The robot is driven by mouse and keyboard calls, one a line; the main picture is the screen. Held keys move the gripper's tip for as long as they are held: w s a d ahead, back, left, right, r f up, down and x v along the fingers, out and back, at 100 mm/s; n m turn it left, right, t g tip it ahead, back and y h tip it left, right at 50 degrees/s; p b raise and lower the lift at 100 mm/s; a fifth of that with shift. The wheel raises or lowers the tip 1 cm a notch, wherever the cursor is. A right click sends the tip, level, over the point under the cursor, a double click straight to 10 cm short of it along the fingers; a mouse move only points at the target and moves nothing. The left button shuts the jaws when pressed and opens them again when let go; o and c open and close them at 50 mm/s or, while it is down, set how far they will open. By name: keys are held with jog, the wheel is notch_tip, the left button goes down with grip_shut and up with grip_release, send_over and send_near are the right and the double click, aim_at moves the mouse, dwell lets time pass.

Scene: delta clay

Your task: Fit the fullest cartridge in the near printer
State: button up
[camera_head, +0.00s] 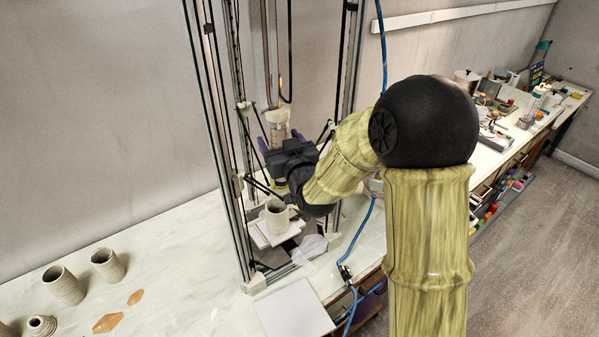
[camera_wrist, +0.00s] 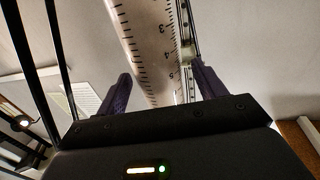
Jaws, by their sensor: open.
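The near printer (camera_head: 244,235) is a tall delta frame with dark uprights on the pale bench. A clear cartridge (camera_head: 276,117) stands roughly upright inside the frame, by the printer's arms. In the wrist view the cartridge (camera_wrist: 152,45) shows a printed scale with numbers and runs up between my fingers. My gripper (camera_head: 280,140) is open around it, its purple fingers on either side; in the wrist view my gripper (camera_wrist: 163,82) shows gaps beside the cartridge. The fill level is not clear, and I cannot tell whether the cartridge is seated. Its lower end is mostly hidden by my gripper.
Clay cups (camera_head: 64,286) stand at left. A white board (camera_head: 292,309) lies in front. A blue hose (camera_head: 359,235) hangs at right. A cluttered bench (camera_head: 495,137) extends behind.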

jog(key=b+v, duration=0.9)
jog(key=v, duration=0.6)
dwell(0.6)
jog(key=s+d+f+m+g+h, duration=0.25)
jog(key=d+f+g, duration=0.25)
jog(key=f, duration=0.4)
jog(key=s+d+f+m+g+h, duration=0.1)
jog(key=s+d+f+g+h, duration=0.3)
jog(key=f, duration=0.5)
jog(key=s+d+f+g, duration=0.3)
jog(key=s+f+g, duration=0.1)
jog(key=s+g, duration=0.1)
jog(key=shift+s+m+p, duration=0.35)
jog(key=shift+s, duration=0.2)
